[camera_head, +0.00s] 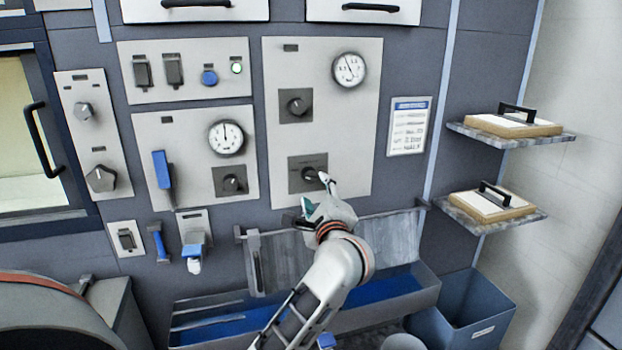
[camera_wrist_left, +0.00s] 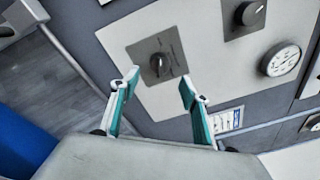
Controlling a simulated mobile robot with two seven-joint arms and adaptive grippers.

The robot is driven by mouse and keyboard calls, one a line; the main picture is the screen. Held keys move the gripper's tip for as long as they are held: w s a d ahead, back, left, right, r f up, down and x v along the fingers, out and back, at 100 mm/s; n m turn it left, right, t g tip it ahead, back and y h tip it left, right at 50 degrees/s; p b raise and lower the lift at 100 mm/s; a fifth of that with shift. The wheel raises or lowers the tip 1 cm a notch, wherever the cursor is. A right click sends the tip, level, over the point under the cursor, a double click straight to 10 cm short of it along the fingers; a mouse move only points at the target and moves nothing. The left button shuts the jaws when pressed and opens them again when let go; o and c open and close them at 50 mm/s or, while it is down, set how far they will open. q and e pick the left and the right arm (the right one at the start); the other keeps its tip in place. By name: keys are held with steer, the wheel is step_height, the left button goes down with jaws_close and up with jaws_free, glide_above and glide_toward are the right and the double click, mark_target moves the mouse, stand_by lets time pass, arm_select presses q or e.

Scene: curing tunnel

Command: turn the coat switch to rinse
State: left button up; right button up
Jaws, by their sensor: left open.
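The switch in front of my left gripper is a dark rotary knob (camera_head: 310,174) on a dark square plate, low on the tall light panel (camera_head: 345,130). Its lettering is too small to read, so I cannot confirm that it is the coat switch. My left gripper (camera_head: 315,191) is just below and in front of this knob. In the left wrist view the same knob (camera_wrist_left: 158,64) shows beyond and between the two open fingertips (camera_wrist_left: 159,84), apart from them. Nothing is between the fingers. The knob's setting cannot be made out. My right gripper is not in view.
A second knob (camera_head: 297,106) and a dial gauge (camera_head: 349,70) are higher on the panel. Another knob (camera_head: 231,183) is to the left. Below is a blue-lined trough (camera_head: 410,301). Two shelves (camera_head: 555,139) with handled blocks jut out at right.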

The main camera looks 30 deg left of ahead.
mark_target(311, 180)
arm_select(q)
steer(key=p+x, duration=0.1)
steer(key=x, duration=0.5)
steer(key=shift+w+a, duration=0.25)
steer(key=shift+a, duration=0.05)
steer(key=shift+w+a, duration=0.15)
steer(key=shift+w, duration=0.05)
steer(key=c, duration=1.1)
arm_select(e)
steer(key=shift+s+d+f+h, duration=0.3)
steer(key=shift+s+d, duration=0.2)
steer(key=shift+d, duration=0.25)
